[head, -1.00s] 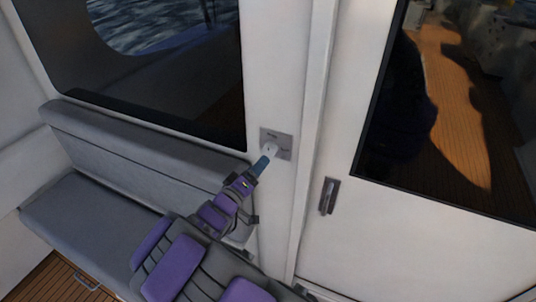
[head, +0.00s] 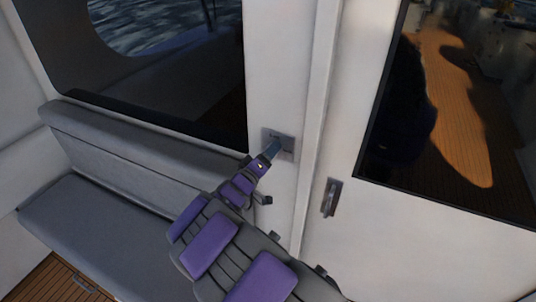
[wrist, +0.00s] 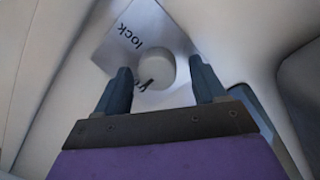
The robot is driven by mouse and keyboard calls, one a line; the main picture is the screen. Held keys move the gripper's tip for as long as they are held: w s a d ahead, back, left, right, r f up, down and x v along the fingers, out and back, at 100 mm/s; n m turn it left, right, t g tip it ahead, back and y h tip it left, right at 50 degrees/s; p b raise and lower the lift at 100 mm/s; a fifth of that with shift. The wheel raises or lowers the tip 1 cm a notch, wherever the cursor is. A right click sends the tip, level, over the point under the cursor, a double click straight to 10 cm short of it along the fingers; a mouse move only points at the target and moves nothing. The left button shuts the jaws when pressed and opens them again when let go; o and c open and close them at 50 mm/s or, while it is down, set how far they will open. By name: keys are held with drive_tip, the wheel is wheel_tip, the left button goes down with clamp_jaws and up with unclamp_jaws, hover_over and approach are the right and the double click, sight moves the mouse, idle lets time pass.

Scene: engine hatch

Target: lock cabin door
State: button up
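The cabin door (head: 420,245) is white with a dark window and stands at the right in the head view, with a dark handle (head: 331,197). On the white post left of it is a metal lock plate (head: 287,142), partly hidden by my arm. In the wrist view the plate (wrist: 132,32) reads "lock" and carries a round pale knob (wrist: 154,68) with a dark mark at its lower left; a second word is partly covered. My gripper (wrist: 164,82) is open, its two dark fingers on either side of the knob's lower part. I cannot tell whether they touch it.
A grey cushioned bench (head: 100,235) runs along the left wall under a large dark window (head: 170,70). A raised white door frame edge (head: 314,110) stands just right of the plate. Wooden floor (head: 60,280) shows at the lower left.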

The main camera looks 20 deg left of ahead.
drive_tip(key=shift+a, duration=0.35)
drive_tip(key=c, duration=0.3)
drive_tip(key=shift+d, duration=0.4)
drive_tip(key=c, duration=0.5)
drive_tip(key=shift+c, duration=1.1)
drive_tip(key=shift+s+f, duration=0.1)
